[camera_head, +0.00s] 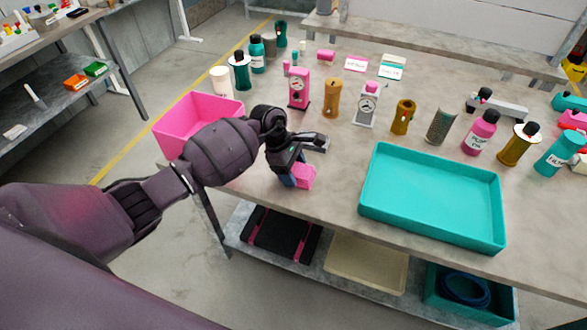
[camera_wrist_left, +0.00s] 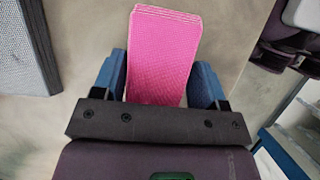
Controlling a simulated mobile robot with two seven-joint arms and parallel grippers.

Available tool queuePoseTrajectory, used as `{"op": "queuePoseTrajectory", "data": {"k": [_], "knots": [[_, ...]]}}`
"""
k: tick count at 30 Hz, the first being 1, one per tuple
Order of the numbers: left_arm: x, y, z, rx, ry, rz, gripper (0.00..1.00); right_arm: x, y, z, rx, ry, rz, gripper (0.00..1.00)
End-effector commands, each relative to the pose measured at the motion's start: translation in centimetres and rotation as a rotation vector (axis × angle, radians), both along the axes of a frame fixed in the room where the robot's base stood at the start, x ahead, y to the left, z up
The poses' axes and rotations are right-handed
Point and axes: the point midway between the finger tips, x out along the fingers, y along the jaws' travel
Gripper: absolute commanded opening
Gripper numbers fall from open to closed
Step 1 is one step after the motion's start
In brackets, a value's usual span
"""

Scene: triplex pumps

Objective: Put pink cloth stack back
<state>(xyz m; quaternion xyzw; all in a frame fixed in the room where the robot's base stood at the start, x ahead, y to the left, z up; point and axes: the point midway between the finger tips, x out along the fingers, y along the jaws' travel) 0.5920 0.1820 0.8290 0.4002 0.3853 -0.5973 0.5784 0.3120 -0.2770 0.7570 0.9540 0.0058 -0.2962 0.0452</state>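The pink cloth stack (camera_head: 303,175) is at the near left edge of the grey table in the head view. It also shows between the blue fingers in the left wrist view (camera_wrist_left: 162,55), its layered edge at the top of the picture. My left gripper (camera_head: 287,177) points down there, with a finger on each side of the stack. The fingers appear to press against its sides. I cannot tell whether the stack touches the table. My right gripper is in neither view.
A pink bin (camera_head: 187,117) stands left of my left wrist. A teal tray (camera_head: 432,242) lies to the right. Pumps, cylinders and bottles stand farther back, including a pink pump (camera_head: 299,89). A grey textured block (camera_wrist_left: 28,45) lies beside the stack. Bare table lies between gripper and tray.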

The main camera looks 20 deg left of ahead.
Motion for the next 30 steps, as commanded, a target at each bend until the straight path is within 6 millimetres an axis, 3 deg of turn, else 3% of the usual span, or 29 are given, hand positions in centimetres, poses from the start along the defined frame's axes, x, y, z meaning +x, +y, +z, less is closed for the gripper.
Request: {"op": "queuePoseTrajectory", "data": {"k": [1, 4, 17, 30], "knots": [[-0.1, 0.0, -0.1, 0.001, 0.002, 0.0, 0.75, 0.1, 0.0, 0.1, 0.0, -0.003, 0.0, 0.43], [-0.1, 0.0, -0.1, 0.0, 0.002, 0.0, 0.89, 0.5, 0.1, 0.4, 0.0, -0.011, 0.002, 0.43], [0.0, 0.3, 0.9, 0.001, -0.001, 0.0, 0.89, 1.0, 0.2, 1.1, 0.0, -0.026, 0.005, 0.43], [0.1, 3.4, 8.2, 0.003, 0.0, 0.0, 0.89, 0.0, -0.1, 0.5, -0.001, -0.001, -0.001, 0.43]]}}
